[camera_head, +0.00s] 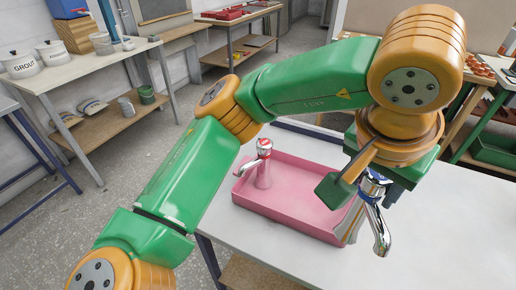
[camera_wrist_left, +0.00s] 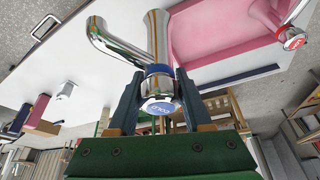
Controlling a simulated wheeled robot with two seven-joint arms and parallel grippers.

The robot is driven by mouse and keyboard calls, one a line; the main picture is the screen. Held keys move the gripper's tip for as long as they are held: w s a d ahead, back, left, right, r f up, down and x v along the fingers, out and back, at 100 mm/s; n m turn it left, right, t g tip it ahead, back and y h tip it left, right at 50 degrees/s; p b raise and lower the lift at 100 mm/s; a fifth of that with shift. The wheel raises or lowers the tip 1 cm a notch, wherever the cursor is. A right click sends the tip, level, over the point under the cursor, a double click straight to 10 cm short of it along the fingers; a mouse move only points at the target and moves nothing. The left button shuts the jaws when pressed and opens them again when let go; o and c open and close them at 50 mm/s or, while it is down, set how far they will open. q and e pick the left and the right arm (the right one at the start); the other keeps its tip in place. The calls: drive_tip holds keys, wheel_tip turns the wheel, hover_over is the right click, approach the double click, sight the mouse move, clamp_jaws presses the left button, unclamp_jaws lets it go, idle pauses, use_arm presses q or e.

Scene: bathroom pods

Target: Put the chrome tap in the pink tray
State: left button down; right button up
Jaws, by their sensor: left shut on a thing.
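My left gripper (camera_head: 352,182) is shut on a chrome tap (camera_head: 377,226) with a blue band and cap. In the left wrist view the chrome tap (camera_wrist_left: 157,42) is between the two fingers (camera_wrist_left: 158,108), gripped near its blue-ringed end, with the spout curving left. In the head view it hangs at the right end of the pink tray (camera_head: 285,222), over or just outside the wall; I cannot tell its height. A second tap (camera_head: 264,165), pinkish with a red cap, stands upright at the tray's left end.
The tray stands on a white table (camera_head: 440,235) with free room to the right and front. Side benches hold white pots (camera_head: 52,53) and a red tray (camera_head: 222,13). My left arm covers part of the table and the tray's back right.

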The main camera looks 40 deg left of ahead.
use_arm(q)
drive_tip(key=shift+s, duration=0.1)
drive_tip(key=shift+w+d+f, duration=0.1)
drive_tip(key=shift+w, duration=0.2)
drive_tip(key=w+a+f+p, duration=0.5)
drive_tip(key=w+a+f, duration=0.1)
drive_tip(key=w+f, duration=0.6)
drive_tip(key=shift+w+a+f, duration=0.15)
drive_tip(key=shift+w+f, duration=0.05)
drive_tip(key=shift+f, duration=0.5)
drive_tip(key=shift+c, duration=1.6)
unclamp_jaws()
drive_tip(key=shift+r, duration=0.1)
drive_tip(key=shift+s, duration=0.1)
